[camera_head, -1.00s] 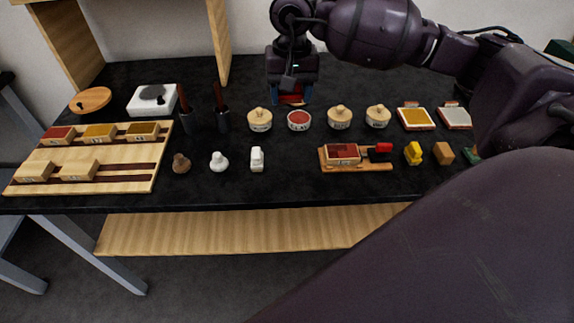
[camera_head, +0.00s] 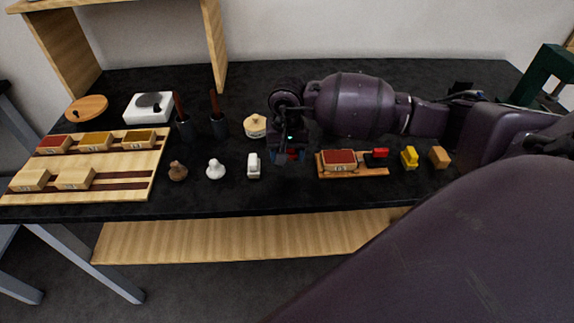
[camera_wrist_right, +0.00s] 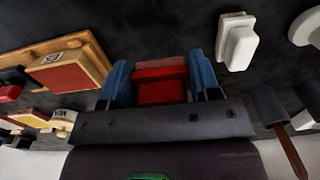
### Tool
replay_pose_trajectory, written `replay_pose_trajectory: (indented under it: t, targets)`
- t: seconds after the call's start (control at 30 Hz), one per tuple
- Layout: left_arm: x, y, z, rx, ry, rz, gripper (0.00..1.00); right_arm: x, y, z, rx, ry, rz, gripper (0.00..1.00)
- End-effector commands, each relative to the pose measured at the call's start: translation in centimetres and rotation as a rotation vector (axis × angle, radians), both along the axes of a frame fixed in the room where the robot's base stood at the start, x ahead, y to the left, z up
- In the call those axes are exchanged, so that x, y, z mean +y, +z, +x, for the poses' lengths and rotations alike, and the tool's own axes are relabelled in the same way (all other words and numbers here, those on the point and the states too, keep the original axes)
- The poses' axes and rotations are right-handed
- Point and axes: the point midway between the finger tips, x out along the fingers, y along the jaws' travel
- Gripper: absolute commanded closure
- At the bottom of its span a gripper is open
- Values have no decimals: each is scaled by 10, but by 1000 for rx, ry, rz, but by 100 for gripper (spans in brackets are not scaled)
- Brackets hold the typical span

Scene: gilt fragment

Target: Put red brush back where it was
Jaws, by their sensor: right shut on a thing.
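My right gripper (camera_head: 288,157) is over the black table, between a white brush-like block (camera_head: 253,165) and a wooden tray (camera_head: 375,174). In the right wrist view, its blue fingers (camera_wrist_right: 161,82) are shut on a red block-shaped thing (camera_wrist_right: 161,92), which looks like the red brush. In the head view the fingers mostly hide it, and I cannot tell whether it touches the table. The white block also shows in the right wrist view (camera_wrist_right: 236,42), apart from the fingers. My left gripper is not in view.
The tray holds a red-topped wooden box (camera_head: 339,161) and a black-and-red piece (camera_head: 377,157). A yellow block (camera_head: 409,157) and a tan block (camera_head: 438,157) stand to its right. A brown knob (camera_head: 178,171) and a white knob (camera_head: 215,169) stand left. My arm hides several jars behind.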

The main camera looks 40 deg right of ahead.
Motion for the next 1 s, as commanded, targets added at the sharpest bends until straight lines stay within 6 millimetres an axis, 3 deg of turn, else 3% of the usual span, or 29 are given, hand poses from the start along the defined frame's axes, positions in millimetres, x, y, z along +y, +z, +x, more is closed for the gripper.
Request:
replay_pose_trajectory:
  t: [0.17,0.47,0.9,0.93,1.0]
  targets:
    - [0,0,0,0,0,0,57,0,-9,0,0,0,0,65]
    - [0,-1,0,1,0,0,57,0,-45,0,0,0,1,65]
    - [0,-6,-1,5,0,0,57,0,-51,0,-1,1,-1,65]
    - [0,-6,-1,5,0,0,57,0,-51,0,-1,1,-1,42]
    - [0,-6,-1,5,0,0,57,0,-50,0,-1,1,-1,31]
